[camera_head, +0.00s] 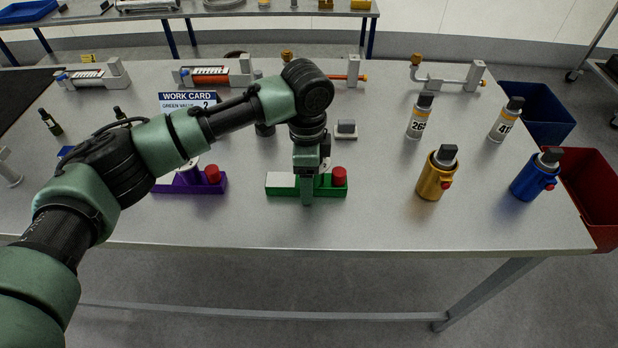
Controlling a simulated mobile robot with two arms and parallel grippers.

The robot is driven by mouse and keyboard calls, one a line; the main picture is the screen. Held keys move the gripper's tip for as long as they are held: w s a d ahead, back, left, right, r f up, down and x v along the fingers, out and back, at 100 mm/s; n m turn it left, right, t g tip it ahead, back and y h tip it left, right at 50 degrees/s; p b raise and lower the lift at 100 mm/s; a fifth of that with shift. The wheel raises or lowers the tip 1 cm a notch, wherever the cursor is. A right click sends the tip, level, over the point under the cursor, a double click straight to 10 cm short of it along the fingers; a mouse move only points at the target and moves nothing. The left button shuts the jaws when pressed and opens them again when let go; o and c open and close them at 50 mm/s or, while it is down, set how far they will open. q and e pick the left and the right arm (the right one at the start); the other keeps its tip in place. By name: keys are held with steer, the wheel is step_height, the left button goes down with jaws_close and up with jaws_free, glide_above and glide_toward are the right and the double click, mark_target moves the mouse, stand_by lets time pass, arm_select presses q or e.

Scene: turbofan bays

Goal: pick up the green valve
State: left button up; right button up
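The green valve (331,190) lies near the front middle of the table, a long green block with a white part at its left and a red knob at its right end. My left arm comes in from the left, and its gripper (307,192) points down over the middle of the green valve. The gripper covers the valve's middle, so I cannot tell whether the fingers are apart or closed on it. My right gripper is not in view.
A similar purple valve (190,187) lies to the left, partly behind my arm. A work card (188,99) reading "GREEN VALVE" stands behind it. Gold (435,176) and blue (535,178) canisters stand to the right. The table front between the green valve and gold canister is clear.

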arm_select(q)
steer(key=shift+r, duration=0.1)
jaws_close()
